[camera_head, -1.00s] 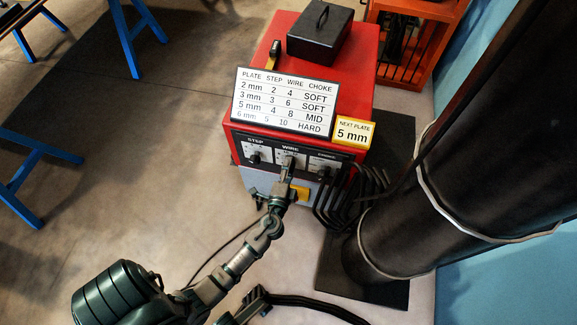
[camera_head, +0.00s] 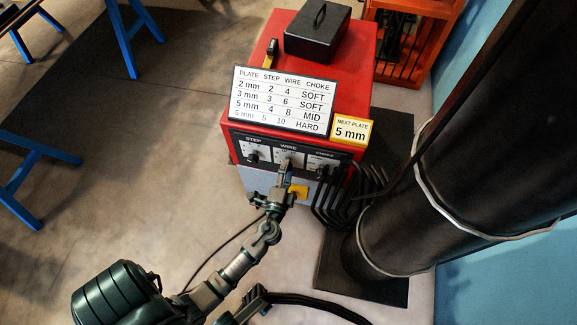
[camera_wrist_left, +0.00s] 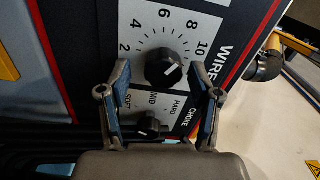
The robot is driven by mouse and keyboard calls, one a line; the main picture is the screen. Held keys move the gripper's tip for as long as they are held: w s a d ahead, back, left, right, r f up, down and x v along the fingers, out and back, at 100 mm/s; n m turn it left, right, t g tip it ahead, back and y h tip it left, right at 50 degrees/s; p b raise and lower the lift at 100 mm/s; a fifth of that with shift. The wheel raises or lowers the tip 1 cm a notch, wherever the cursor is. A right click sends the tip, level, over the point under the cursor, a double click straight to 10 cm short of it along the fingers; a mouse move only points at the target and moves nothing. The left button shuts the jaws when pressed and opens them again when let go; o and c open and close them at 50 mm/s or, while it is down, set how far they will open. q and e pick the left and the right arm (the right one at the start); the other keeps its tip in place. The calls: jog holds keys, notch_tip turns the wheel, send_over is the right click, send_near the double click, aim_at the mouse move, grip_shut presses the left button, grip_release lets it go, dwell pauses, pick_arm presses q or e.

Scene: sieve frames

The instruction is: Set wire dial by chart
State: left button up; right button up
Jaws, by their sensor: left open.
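The chart (camera_head: 284,100) on the red machine (camera_head: 310,60) lists plate, step, wire and choke; its 5 mm row reads 4, 8, MID. The yellow-edged card (camera_head: 351,132) reads "NEXT PLATE 5 mm". My left gripper (camera_head: 286,168) is at the WIRE dial on the front panel. In the left wrist view the open fingers (camera_wrist_left: 160,76) stand on either side of the black wire dial (camera_wrist_left: 163,68), with gaps showing. Its white mark points up and right, towards the 8 to 10 side; the exact number is unclear. My right gripper is not seen.
The step knob (camera_head: 252,157) and choke knob (camera_head: 321,170) flank the wire dial; the choke knob (camera_wrist_left: 150,127) also shows between my fingers in the wrist view. Black cables (camera_head: 345,195) hang at the machine's right. A large dark cylinder (camera_head: 460,150) stands on the right.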

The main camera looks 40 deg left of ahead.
pick_arm(q)
jog(key=v, duration=1)
jog(key=shift+d+f, duration=0.1)
